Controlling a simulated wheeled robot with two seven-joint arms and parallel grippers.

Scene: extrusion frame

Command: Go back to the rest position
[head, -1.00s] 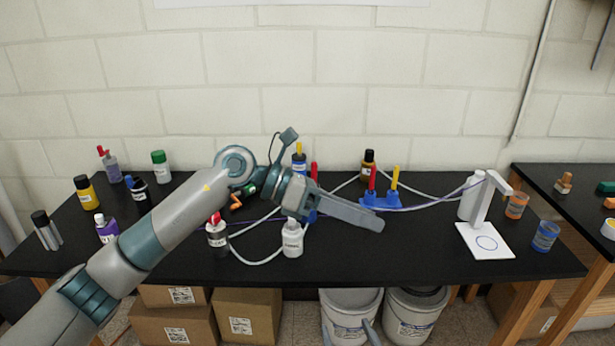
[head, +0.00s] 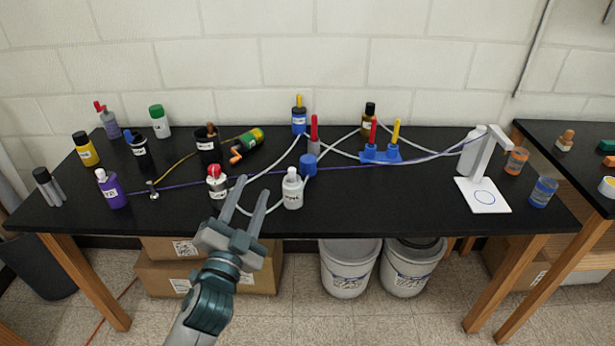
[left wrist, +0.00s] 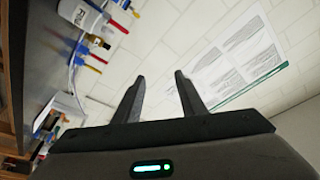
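My left gripper (head: 247,207) is in front of the black table's (head: 390,207) front edge in the head view, its two fingers spread apart and pointing toward the table. Nothing is between the fingers. In the left wrist view, the open left gripper (left wrist: 158,95) points toward the wall and a posted sheet (left wrist: 235,65). In the head view, a red-capped bottle (head: 216,184) stands just beyond the left finger, and a white bottle (head: 292,189) stands to the right of the gripper. My right gripper is not in view.
A purple bottle (head: 111,190) and a dark cup (head: 207,147) stand on the table's left side. Blue holders with red and yellow rods (head: 381,152) and a white stand (head: 483,194) are to the right. White buckets (head: 349,267) and cardboard boxes (head: 211,277) sit below.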

